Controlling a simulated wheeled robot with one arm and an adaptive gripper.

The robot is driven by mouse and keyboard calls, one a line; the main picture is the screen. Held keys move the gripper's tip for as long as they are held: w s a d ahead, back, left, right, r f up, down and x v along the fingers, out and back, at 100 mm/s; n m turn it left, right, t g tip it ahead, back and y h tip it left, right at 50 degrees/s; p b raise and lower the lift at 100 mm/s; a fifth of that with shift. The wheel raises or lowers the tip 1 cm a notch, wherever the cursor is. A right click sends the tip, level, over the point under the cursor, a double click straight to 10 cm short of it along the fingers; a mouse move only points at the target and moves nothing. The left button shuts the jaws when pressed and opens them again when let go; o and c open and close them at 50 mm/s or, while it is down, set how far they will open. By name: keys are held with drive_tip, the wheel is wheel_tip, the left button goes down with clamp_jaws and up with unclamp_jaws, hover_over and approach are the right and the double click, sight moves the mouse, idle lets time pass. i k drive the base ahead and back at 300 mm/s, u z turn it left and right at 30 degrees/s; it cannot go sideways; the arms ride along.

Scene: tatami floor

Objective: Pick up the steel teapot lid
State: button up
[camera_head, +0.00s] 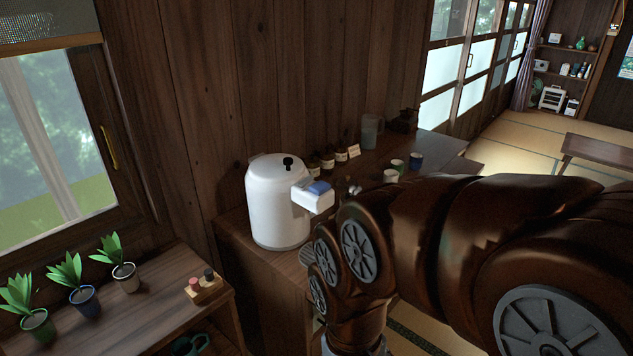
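I cannot make out a steel teapot lid for certain. A small shiny grey object (355,189) shows just above my arm on the dark wooden counter, mostly hidden, and I cannot tell what it is. My brown arm covers the right and lower middle of the view and bends downward near the bottom edge. My gripper is not in view.
A white dispenser (275,212) with a black knob stands on the counter (232,236). Behind it are small jars, a clear pitcher (372,131) and several cups (416,161).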

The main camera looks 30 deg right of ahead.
sight(346, 183)
drive_tip(key=z, duration=0.85)
